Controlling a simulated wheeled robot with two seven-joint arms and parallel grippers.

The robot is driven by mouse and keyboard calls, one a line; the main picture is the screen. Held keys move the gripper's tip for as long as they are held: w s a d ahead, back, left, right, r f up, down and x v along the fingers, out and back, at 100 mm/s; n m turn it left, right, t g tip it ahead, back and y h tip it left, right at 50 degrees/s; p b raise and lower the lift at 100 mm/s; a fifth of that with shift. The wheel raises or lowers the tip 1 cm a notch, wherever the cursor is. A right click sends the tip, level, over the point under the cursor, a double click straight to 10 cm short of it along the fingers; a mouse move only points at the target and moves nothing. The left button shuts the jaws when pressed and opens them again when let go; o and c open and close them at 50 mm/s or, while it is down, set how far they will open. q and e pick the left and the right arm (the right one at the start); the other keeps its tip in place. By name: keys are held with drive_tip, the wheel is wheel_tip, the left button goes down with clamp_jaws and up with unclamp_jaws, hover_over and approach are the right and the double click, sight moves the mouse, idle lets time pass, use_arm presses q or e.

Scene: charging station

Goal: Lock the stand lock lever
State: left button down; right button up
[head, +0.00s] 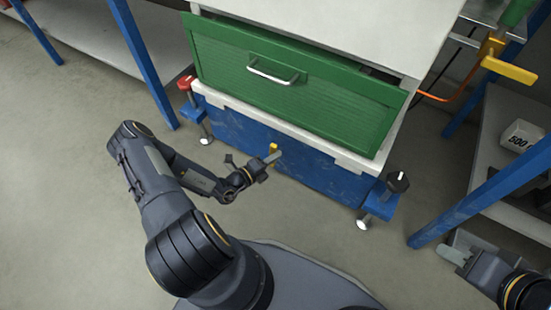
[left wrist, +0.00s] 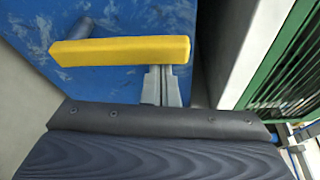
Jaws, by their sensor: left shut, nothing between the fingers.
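The stand lock lever is a yellow bar (left wrist: 120,51) on the blue stand base (head: 235,135). In the head view a small part of the yellow lever (head: 273,148) shows at the front of the base, beside my left gripper (head: 272,158). In the left wrist view my left gripper (left wrist: 165,85) is shut and empty, its finger ends at the lever's right part. The lever hides the very tips, and I cannot tell whether they touch it. My right gripper (head: 455,250) is at the lower right, away from the stand; its jaw opening is unclear.
Above the base is a green drawer (head: 290,85) with a metal handle. A red knob (head: 186,83) and a black knob (head: 397,182) top the stand's feet. Blue-legged shelves stand on both sides; a white box (head: 521,135) is at right. The floor in front is clear.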

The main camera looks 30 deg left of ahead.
use_arm(q)
drive_tip(key=shift+a+r, duration=0.1)
drive_tip(key=shift+a, duration=0.3)
use_arm(e)
drive_tip(key=shift+r, duration=0.15)
use_arm(q)
drive_tip(key=shift+w+a, duration=0.1)
drive_tip(key=shift+a, duration=0.1)
